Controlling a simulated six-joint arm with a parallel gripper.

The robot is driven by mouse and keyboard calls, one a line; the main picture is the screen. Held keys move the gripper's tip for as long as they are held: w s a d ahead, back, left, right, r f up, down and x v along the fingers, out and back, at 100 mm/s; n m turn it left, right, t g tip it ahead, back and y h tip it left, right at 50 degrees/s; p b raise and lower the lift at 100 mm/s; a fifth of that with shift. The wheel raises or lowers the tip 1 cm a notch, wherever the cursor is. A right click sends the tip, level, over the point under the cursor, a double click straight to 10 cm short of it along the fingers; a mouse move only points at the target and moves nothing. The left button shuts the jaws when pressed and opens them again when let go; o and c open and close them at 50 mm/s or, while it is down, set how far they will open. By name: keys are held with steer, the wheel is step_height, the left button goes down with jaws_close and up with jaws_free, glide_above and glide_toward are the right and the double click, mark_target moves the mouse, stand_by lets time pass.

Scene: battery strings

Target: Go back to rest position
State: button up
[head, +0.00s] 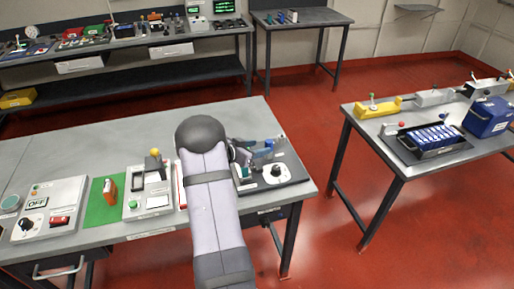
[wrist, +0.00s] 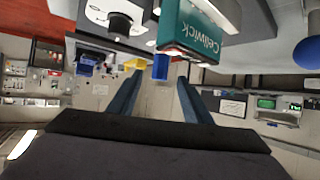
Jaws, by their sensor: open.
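My gripper (wrist: 159,85) shows in the wrist view as two dark blue fingers spread apart, with nothing between them. A teal block lettered "Cellwick" (wrist: 203,28) appears past the fingertips at the top of the wrist view, apart from them. A grey unit with a black knob (wrist: 122,20) is beside it, and part of this unit shows in the head view (head: 277,174) at the right end of the near bench. In the head view my arm (head: 210,200) reaches over the bench and hides part of that unit, and the gripper's fingers are hard to make out.
The near bench (head: 110,145) also bears a switch box marked OFF (head: 45,210), a green mat (head: 97,207) and a lever box (head: 148,190). A right bench holds a black tray of blue cells (head: 434,140) and a blue case (head: 488,117). Red floor (head: 325,160) lies clear between.

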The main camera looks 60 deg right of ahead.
steer(key=w+a+r+n+t+y, duration=0.25)
steer(key=w+a+n+t, duration=0.35)
steer(key=w+a, duration=0.7)
steer(key=w+a+n+t+y, duration=0.2)
steer(key=w+a+n+y, duration=0.15)
steer(key=a, duration=0.55)
steer(key=w+a+n+t+y, duration=0.2)
steer(key=w+a, duration=0.3)
steer(key=a, duration=0.4)
steer(key=s+a+n+g+y, duration=0.1)
steer(key=s+a+n+y, duration=0.15)
steer(key=s+a, duration=0.45)
steer(key=s+a+n+g+y, duration=0.2)
steer(key=s+a+n, duration=0.1)
steer(key=a, duration=0.9)
steer(key=s+a+f+n+g, duration=0.1)
steer(key=s+a+n+g, duration=0.2)
steer(key=s, duration=1.2)
steer(key=shift+s+a+g, duration=0.2)
steer(key=shift+a+g, duration=0.5)
steer(key=shift+a, duration=0.1)
